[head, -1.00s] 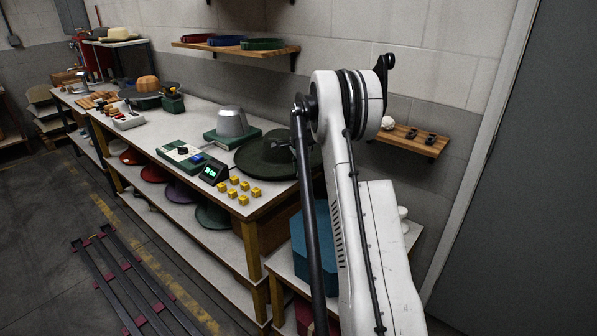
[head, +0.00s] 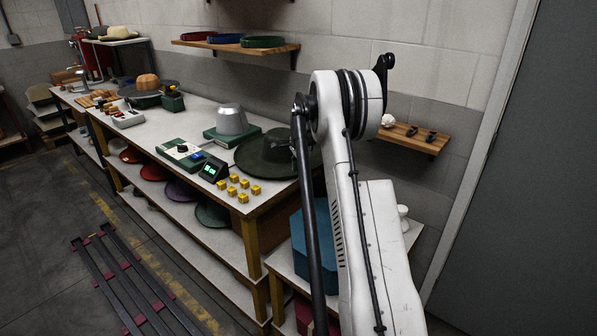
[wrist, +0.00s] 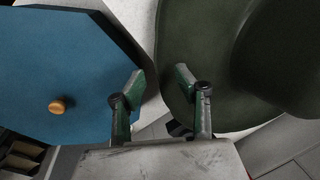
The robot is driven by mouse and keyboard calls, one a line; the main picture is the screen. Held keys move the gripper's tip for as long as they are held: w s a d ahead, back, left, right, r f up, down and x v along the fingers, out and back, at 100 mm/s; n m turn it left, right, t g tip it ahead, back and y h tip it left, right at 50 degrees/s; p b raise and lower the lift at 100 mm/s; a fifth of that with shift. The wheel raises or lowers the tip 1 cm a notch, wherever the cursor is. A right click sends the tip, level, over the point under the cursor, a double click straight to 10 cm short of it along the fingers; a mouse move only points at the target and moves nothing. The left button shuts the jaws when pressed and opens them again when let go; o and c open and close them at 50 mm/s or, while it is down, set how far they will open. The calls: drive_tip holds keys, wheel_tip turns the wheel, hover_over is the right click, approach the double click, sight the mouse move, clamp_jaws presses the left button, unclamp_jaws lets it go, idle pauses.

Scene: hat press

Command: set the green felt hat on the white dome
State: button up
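The dark green felt hat (head: 253,157) lies brim down on the near right end of the long table, partly hidden by my arm. A pale grey-white dome (head: 231,119) stands on a green base just behind it and to the left. In the wrist view the hat's brim and crown (wrist: 205,45) fill the upper right. My gripper (wrist: 160,77) is open, its green-padded fingers apart. The right finger overlaps the brim in the picture and the left finger is just outside its edge. Contact cannot be told.
A blue box (wrist: 75,65) with a wooden knob is left of my gripper; it also shows in the head view (head: 315,250). Yellow cubes (head: 243,184), a small display (head: 213,169) and a control box (head: 183,153) lie near the hat. A wall shelf (head: 412,140) is behind my arm.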

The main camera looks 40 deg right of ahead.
drive_tip(key=v, duration=1.2)
drive_tip(key=s+a+r+n+t, duration=0.1)
drive_tip(key=s+a+r+n, duration=0.3)
drive_tip(key=a, duration=0.6)
drive_tip(key=s+a+r+n, duration=0.35)
drive_tip(key=a+r, duration=0.25)
drive_tip(key=a, duration=0.4)
drive_tip(key=s+a+r+n+t, duration=0.1)
drive_tip(key=s+a+r+n, duration=0.25)
drive_tip(key=a, duration=0.65)
drive_tip(key=s+a+f+n+t, duration=0.1)
drive_tip(key=s+a+f+n, duration=0.1)
drive_tip(key=s+a, duration=0.4)
drive_tip(key=s+a+f+n+t, duration=0.1)
drive_tip(key=s+a+f+n, duration=0.1)
drive_tip(key=s+a+n, duration=0.3)
drive_tip(key=s+a+f+n+t+y, duration=0.1)
drive_tip(key=s+a+f+n, duration=0.1)
drive_tip(key=s+a, duration=0.5)
drive_tip(key=s+n, duration=0.1)
drive_tip(key=s, duration=0.4)
drive_tip(key=shift+s+f, duration=0.2)
drive_tip(key=shift+f, duration=0.05)
